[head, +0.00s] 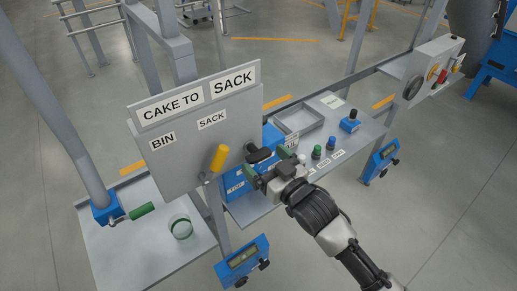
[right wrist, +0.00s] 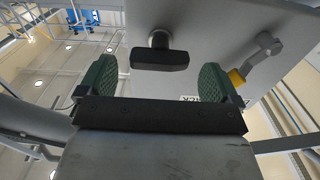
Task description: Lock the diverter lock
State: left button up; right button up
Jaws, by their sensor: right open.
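The diverter lock appears to be the black T-handle (head: 258,154) at the lower right of the grey sign panel (head: 205,137). It also shows in the right wrist view (right wrist: 160,60), its crossbar lying roughly across the picture. My right gripper (head: 268,163) is open, its green-padded fingers apart. In the right wrist view the open jaws (right wrist: 156,82) face the T-handle, which sits just beyond the fingertips, with nothing held. A yellow-handled lever (head: 219,158) stands left of the T-handle; it shows at the right in the wrist view (right wrist: 237,78). My left gripper is out of sight.
A blue box (head: 236,188) stands below the T-handle. A shelf holds a grey tray (head: 298,121) and several knobs (head: 316,152). At left, a table (head: 150,255) carries a green-handled valve (head: 142,211) and a glass jar (head: 181,228). A grey control box (head: 434,70) is at right.

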aim_at(262, 158)
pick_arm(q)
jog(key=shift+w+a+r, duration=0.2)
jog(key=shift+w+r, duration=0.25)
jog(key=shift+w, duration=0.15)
pick_arm(e)
jog(key=shift+x, duration=1.5)
jog(key=shift+c, duration=0.2)
jog(key=c, duration=0.9)
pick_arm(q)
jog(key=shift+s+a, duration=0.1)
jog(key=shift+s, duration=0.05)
